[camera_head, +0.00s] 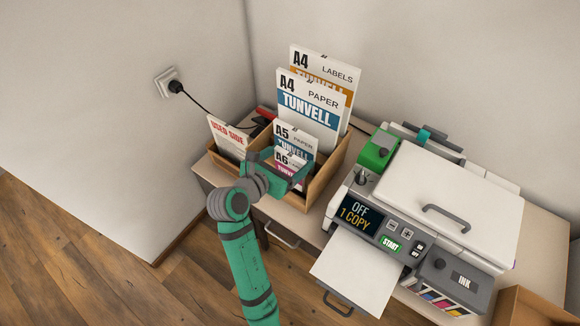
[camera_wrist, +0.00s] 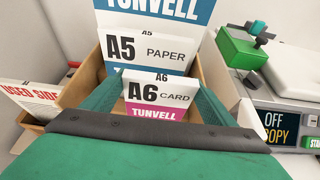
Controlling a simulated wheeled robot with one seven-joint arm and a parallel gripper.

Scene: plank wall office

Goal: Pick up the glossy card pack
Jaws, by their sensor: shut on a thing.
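The card pack (camera_wrist: 158,93) is a white pack marked A6 CARD with a magenta TUNVELL band. It stands upright in the front of a brown organizer box, and its top also shows in the head view (camera_head: 290,158). My green gripper (camera_head: 287,170) is over the front of the box. In the wrist view my gripper (camera_wrist: 159,84) has one finger at each side of the pack and is shut on it. The lower part of the pack is hidden behind my gripper.
A printer (camera_head: 450,190) with a green stapler-like device (camera_head: 379,148) stands to the right. An outlet (camera_head: 167,82) is on the wall.

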